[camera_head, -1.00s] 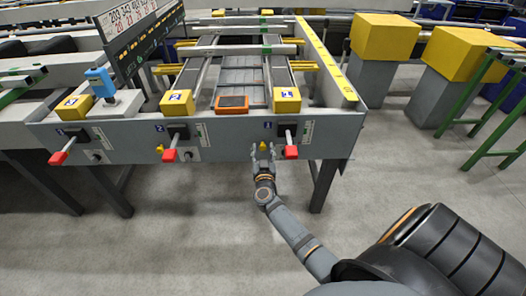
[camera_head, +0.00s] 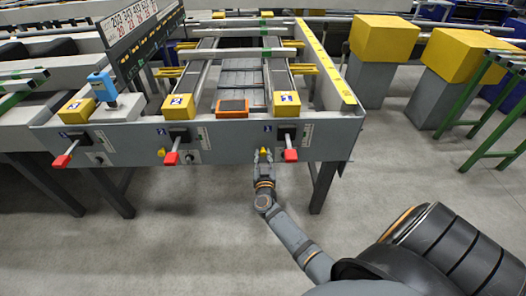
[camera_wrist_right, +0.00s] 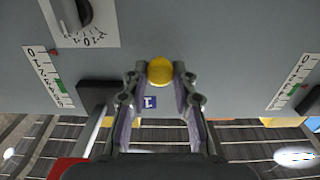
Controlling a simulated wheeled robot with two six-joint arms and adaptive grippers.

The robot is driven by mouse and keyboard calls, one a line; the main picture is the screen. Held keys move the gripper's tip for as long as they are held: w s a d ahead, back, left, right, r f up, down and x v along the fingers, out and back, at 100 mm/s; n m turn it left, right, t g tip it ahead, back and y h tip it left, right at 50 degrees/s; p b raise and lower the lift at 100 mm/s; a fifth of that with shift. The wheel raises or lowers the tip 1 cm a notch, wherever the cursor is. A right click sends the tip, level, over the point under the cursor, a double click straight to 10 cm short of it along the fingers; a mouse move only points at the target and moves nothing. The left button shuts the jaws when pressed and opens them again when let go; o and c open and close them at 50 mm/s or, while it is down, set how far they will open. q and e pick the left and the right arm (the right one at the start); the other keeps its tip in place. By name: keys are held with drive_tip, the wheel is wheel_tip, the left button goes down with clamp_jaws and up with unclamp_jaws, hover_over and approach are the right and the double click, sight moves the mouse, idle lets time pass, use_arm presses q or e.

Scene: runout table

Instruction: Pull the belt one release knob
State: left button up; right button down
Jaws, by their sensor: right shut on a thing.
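The belt one release knob (camera_head: 263,151) is a small yellow round knob on the grey front panel (camera_head: 225,140), below a blue tag marked 1 (camera_head: 267,127). In the right wrist view the yellow knob (camera_wrist_right: 160,71) sits between my fingertips, with the blue 1 tag (camera_wrist_right: 149,103) near it. My right gripper (camera_head: 263,154) is shut on the knob, reaching up from below and in front. It also shows in the wrist view (camera_wrist_right: 159,76), one finger on each side. How far the knob stands out from the panel is hard to tell. My left gripper is not in view.
A red-tipped lever (camera_head: 290,155) sticks out close to the right of my gripper. Another red lever (camera_head: 171,158) and another yellow knob (camera_head: 162,152) are to the left. A table leg (camera_head: 324,187) stands at right. The floor in front is clear.

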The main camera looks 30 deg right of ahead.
drive_tip(key=shift+f, duration=0.2)
drive_tip(key=c, duration=1.1)
unclamp_jaws()
drive_tip(key=shift+s+a+r, duration=0.1)
drive_tip(key=shift+s+r, duration=0.05)
drive_tip(key=v, duration=1.2)
